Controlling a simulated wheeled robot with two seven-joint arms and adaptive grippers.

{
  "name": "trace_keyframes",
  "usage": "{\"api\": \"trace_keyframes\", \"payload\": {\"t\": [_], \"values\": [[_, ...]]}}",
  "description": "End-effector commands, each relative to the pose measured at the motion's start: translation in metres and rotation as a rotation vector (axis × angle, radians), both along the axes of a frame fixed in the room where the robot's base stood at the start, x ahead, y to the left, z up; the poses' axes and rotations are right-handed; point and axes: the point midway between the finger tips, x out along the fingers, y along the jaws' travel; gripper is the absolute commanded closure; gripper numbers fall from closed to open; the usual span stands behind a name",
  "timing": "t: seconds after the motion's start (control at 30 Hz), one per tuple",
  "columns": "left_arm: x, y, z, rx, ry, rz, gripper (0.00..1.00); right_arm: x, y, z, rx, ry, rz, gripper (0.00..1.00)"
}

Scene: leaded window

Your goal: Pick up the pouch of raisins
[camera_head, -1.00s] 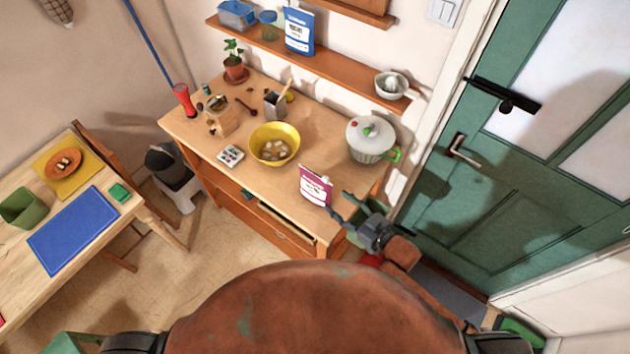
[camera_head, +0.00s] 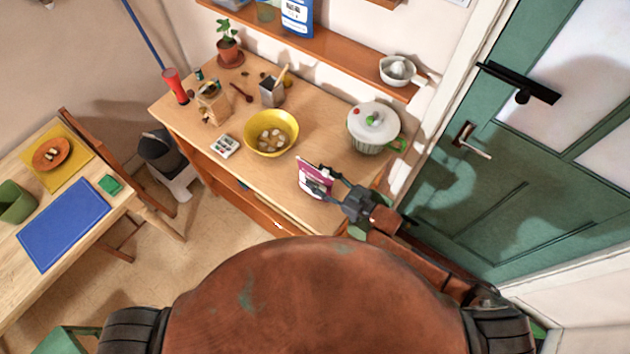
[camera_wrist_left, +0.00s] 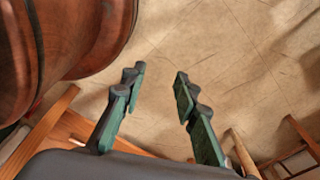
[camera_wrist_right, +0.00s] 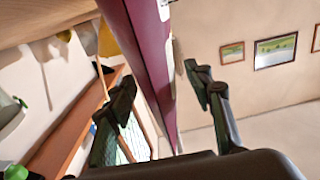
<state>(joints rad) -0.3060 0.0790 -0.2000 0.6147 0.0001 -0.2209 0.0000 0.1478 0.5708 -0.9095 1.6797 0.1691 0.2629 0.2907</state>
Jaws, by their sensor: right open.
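The purple and white pouch (camera_head: 313,177), which I take for the raisins, stands upright at the front right edge of the wooden counter. Its label is too small to read. My right gripper (camera_head: 330,184) is open at the pouch's right side, with its fingers reaching along it. In the right wrist view the purple side of the pouch (camera_wrist_right: 150,45) runs between the two spread fingers (camera_wrist_right: 158,84). I cannot tell whether either finger touches it. My left gripper (camera_wrist_left: 158,78) is open and empty over the floor in the left wrist view; the head view does not show it.
A yellow bowl (camera_head: 271,132) stands left of the pouch, and a lidded pot (camera_head: 374,127) behind it to the right. The green door (camera_head: 490,210) is close on the right.

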Motion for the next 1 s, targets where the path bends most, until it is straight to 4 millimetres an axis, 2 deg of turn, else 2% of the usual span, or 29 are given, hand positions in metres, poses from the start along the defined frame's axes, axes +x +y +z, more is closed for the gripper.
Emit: {"api": "trace_keyframes", "payload": {"t": [0.13,0.43,1.0], "values": [[0.0064,0.0,0.0053,0.0,-0.008,-0.001,0.72,0.0098,0.0137,0.0009,0.0,0.0,-0.001,0.53],[0.0121,0.0007,0.0056,0.0,-0.016,-0.002,0.72,0.0114,0.0157,-0.0007,-0.002,0.001,-0.002,0.54],[0.0104,0.0008,0.0053,0.001,-0.013,-0.002,0.72,0.0113,0.0155,-0.0006,-0.002,0.001,-0.002,0.94]]}}
